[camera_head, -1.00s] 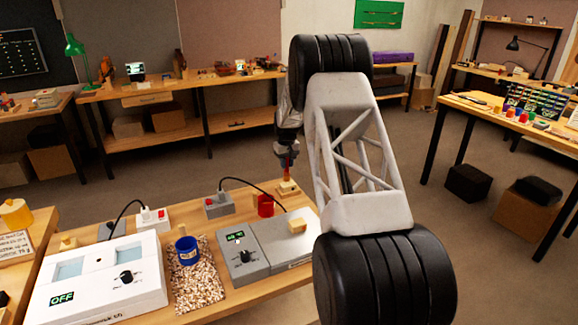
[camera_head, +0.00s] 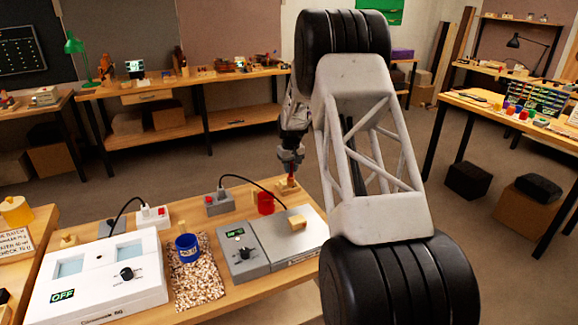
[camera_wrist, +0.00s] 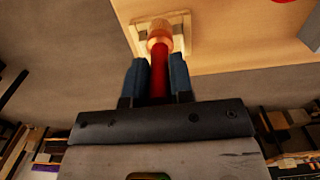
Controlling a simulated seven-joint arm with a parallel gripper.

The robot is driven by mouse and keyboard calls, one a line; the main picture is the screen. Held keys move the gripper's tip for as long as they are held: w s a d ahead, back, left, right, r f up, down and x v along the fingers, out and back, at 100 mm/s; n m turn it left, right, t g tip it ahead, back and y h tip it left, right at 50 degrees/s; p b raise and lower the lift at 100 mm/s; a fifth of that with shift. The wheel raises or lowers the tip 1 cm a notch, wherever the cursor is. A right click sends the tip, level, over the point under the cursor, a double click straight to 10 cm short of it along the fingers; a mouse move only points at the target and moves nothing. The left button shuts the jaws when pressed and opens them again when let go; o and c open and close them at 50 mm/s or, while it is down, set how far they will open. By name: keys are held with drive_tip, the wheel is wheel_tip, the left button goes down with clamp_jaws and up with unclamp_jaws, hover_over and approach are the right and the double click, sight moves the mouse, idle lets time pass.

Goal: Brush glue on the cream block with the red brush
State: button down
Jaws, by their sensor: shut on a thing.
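My gripper (camera_wrist: 158,82) is shut on the red brush (camera_wrist: 159,62), with a dark finger on each side of its red handle. The brush's copper-coloured lower part points into or onto a small pale wooden piece (camera_wrist: 181,27); I cannot tell whether they touch. In the head view my gripper (camera_head: 290,166) is at the bench's far right, with the brush upright above that wooden piece (camera_head: 288,187). A cream block (camera_head: 297,222) sits on the right part of a grey device (camera_head: 262,254), nearer the camera than the gripper.
A red cup (camera_head: 265,203) stands just left of the brush. A blue pot (camera_head: 187,248) stands on a speckled mat (camera_head: 197,289). A white device (camera_head: 100,285) showing OFF is at left. Cables and small switch boxes (camera_head: 219,202) lie at the back.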

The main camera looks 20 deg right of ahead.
drive_tip(key=shift+w+a, duration=0.1)
drive_tip(key=shift+a, duration=0.3)
drive_tip(key=shift+w+d+f, duration=0.1)
drive_tip(key=shift+w, duration=1)
drive_tip(key=w+r, duration=0.4)
drive_tip(key=r, duration=0.4)
drive_tip(key=shift+w+r, duration=0.1)
drive_tip(key=s, duration=0.2)
drive_tip(key=s+d, duration=0.1)
drive_tip(key=s, duration=0.3)
drive_tip(key=shift+d, duration=0.3)
